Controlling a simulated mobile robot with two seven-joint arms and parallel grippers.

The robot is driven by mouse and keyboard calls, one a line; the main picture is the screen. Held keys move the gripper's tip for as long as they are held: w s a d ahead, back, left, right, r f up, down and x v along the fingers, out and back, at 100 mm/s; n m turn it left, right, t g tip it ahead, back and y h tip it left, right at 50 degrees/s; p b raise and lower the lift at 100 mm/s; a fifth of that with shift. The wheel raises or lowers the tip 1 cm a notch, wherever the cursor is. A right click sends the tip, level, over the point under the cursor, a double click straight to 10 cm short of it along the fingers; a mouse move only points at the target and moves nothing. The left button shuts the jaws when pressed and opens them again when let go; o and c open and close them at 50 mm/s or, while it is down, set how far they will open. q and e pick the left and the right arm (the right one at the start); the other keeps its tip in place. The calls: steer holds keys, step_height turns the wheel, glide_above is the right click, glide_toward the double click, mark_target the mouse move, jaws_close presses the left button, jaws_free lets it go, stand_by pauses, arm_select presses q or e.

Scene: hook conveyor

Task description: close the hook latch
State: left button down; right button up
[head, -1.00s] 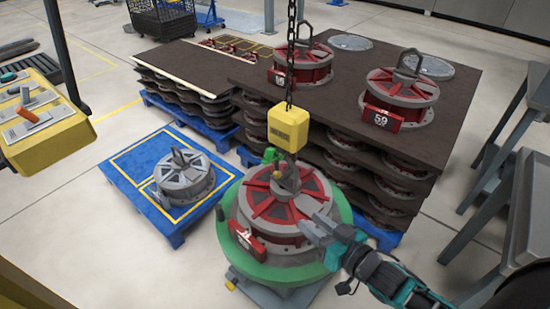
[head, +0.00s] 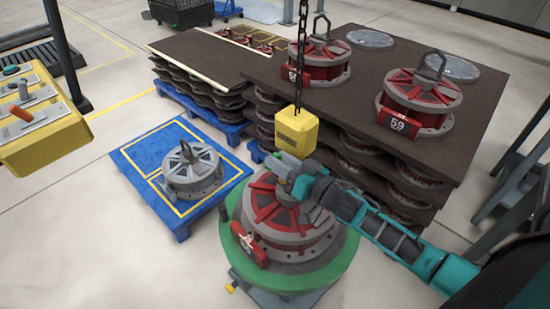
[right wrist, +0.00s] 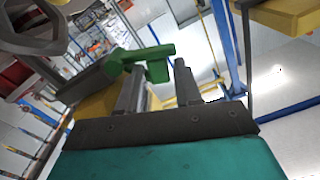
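The yellow hook block (head: 296,132) hangs on a chain over a red and grey round part. The hook below it is mostly hidden by my right gripper (head: 287,172), which reaches in from the right. In the right wrist view, the green hook latch (right wrist: 157,62) lies just beyond and partly between the fingertips, closer to the left finger. My right gripper (right wrist: 160,82) is open there, with a clear gap between its two fingers. Whether a finger touches the latch I cannot tell. My left gripper is not in view.
The red and grey part (head: 285,243) sits on a green round stand (head: 342,262). A blue pallet (head: 140,160) with a grey part (head: 190,173) is to its left. Brown stacked layers (head: 455,125) carry more red parts behind. A yellow control box (head: 45,130) stands far left.

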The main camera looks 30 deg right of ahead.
steer(key=shift+x, duration=1.1)
steer(key=shift+c, duration=0.4)
jaws_close()
